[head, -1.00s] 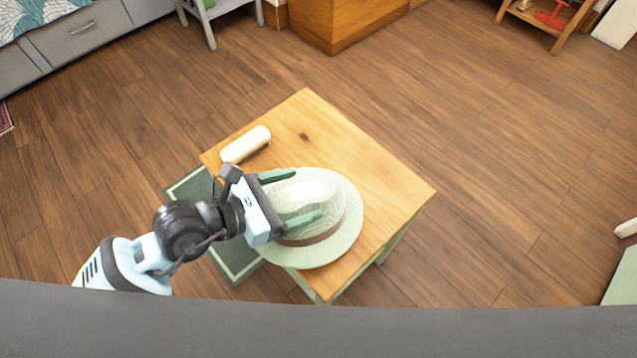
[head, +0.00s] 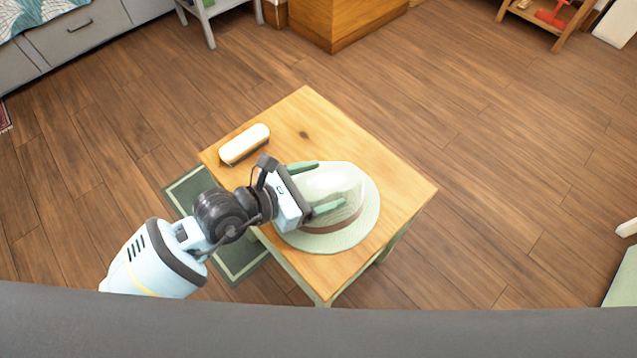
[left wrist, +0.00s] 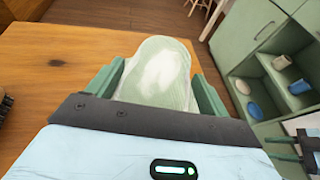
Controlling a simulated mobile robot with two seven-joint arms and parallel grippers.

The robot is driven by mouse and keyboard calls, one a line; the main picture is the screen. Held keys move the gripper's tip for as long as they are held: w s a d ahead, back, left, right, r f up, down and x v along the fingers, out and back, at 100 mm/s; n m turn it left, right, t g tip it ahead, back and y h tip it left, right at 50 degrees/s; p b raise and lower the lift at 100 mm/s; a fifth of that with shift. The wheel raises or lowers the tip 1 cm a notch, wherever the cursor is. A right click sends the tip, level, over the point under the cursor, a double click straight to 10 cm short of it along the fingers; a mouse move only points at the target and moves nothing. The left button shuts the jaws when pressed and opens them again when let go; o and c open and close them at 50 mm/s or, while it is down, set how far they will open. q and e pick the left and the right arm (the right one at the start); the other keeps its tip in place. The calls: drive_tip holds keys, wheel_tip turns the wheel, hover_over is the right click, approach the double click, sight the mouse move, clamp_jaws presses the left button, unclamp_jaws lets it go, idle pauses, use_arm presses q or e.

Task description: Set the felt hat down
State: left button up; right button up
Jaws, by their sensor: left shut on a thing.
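The felt hat (head: 352,230) is pale green-white with a brown band. In the head view it is over the right front part of the small wooden table (head: 312,128), brim down and crown up. I cannot tell whether its brim touches the tabletop. My left gripper (head: 325,186) comes in from the left with its green fingers on either side of the crown, shut on it. In the left wrist view the crown (left wrist: 160,75) fills the space between the two fingers, and the brim is mostly hidden.
A cream brush-like object (head: 245,143) lies near the table's left corner. The table's back and right parts are bare. A green bordered mat (head: 190,188) lies on the floor at the left. Green shelves (left wrist: 275,75) show in the left wrist view.

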use_arm(q)
drive_tip(key=o, duration=1.3)
drive_tip(key=v, duration=1.2)
drive_tip(key=shift+s+d, duration=0.1)
